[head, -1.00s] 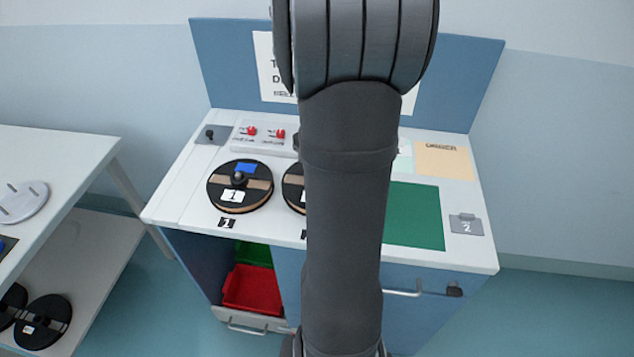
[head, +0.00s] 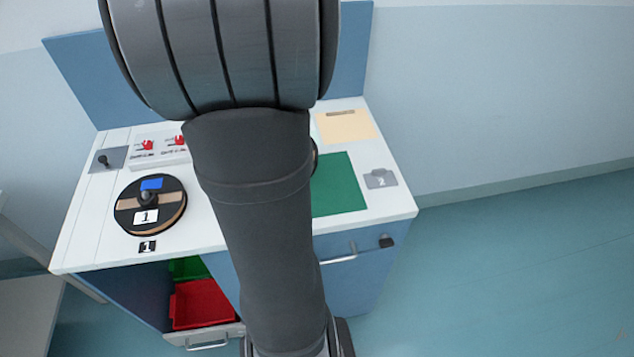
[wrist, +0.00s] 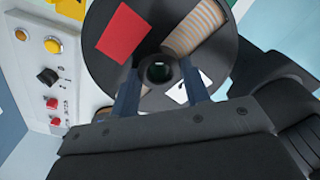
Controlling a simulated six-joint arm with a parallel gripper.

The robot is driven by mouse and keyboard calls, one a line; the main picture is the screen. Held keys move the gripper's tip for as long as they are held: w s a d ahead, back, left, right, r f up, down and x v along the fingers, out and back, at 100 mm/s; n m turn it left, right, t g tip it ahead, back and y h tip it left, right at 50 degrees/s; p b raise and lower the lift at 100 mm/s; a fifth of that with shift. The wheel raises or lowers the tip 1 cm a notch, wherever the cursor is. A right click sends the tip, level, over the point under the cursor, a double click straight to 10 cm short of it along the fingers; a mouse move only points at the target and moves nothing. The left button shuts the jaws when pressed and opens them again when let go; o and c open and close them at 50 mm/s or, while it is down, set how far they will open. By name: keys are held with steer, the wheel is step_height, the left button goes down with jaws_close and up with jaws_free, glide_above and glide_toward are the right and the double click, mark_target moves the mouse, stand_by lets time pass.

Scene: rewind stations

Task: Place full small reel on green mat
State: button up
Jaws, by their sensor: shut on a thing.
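In the wrist view a dark reel (wrist: 108,66) fills the space in front of my gripper (wrist: 158,90). It has a red label, a striped tan winding and part of a white label. My fingers are closed at its hub, and the reel's lower part is hidden. In the head view my arm hides the gripper and nearly all of that reel; a small dark edge shows beside the arm. The green mat (head: 340,187) lies on the right of the worktop, its left part hidden by my arm. Its visible part is bare.
A black reel (head: 170,214) with a blue label, marked 1, sits on the left of the worktop (head: 200,236). Red switches (head: 147,145) stand behind it. An open drawer holds a red bin (head: 202,304).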

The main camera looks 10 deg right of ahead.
steer(key=s+d+m, duration=0.3)
steer(key=s+d, duration=0.1)
steer(key=d, duration=0.5)
steer(key=s+d+m, duration=0.2)
steer(key=s+d, duration=0.2)
steer(key=d, duration=0.4)
steer(key=shift+m, duration=0.3)
steer(key=shift+w+a+f, duration=1.3)
steer(key=shift+w+f, duration=0.05)
steer(key=shift+f, duration=0.35)
steer(key=shift+w+a+f, duration=1.25)
steer(key=shift+w+f, duration=0.15)
steer(key=shift+f, duration=0.35)
steer(key=shift+w+a+f, duration=1.3)
steer(key=shift+w+f, duration=0.05)
steer(key=shift+f, duration=0.35)
steer(key=o, duration=1.4)
steer(key=shift+f, duration=0.15)
steer(key=shift+c, duration=0.2)
